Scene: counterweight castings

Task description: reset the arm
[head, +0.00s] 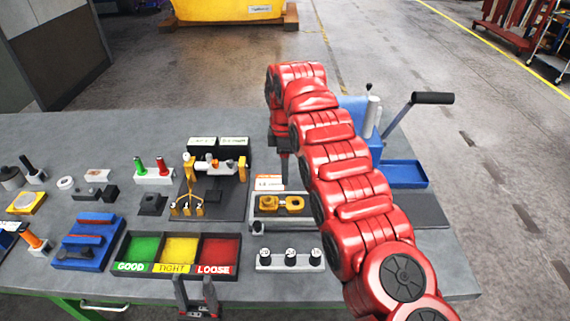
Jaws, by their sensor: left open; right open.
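My red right arm comes in from the lower right and rises across the right part of the bench. Its gripper (284,168) hangs down from the far end of the arm, above the back of the bench behind a grey fixture with a yellow casting (281,203). It is small and partly hidden by the arm, and I see nothing held in it. My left gripper (196,284) is at the bottom edge, in front of the sorting tray. Its two dark fingers stand apart with nothing between them.
A tray (119,262) with green, yellow and red bins lies at the front. A dark fixture (232,207) with yellow clamps stands behind it. A blue press with a lever (433,98) and a blue tray (405,174) are at right. Blue holder (72,258) is left.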

